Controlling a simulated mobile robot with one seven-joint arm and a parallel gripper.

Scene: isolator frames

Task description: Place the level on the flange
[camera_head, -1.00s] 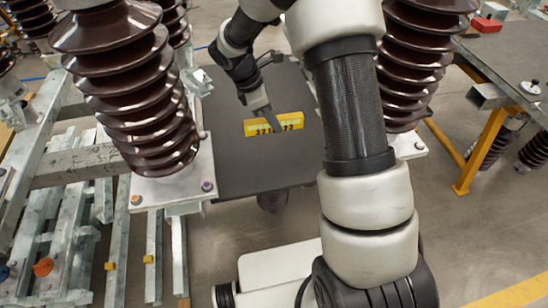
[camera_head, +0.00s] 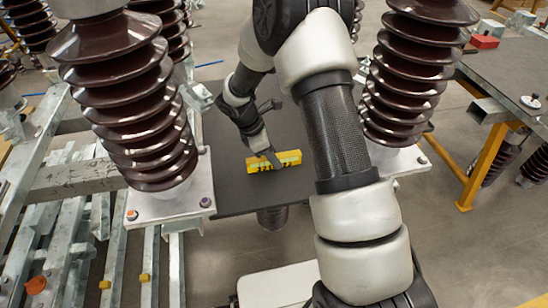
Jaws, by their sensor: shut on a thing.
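The yellow level (camera_head: 288,158) with dark markings is over the dark grey table top, between the two brown insulators. My gripper (camera_head: 270,158) is shut on it near its middle, reaching down from the upper left. I cannot tell whether the level touches the table top or hangs just above it. Light metal flange plates show under the left insulator (camera_head: 168,203) and under the right insulator (camera_head: 410,160). I cannot tell which flange the task means.
Tall ribbed insulators (camera_head: 135,110) and (camera_head: 415,75) stand on both sides of the dark table top (camera_head: 240,200). Galvanised steel frames (camera_head: 75,180) fill the left. A grey bench (camera_head: 505,75) with yellow legs and a red box (camera_head: 484,41) stands at the right.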

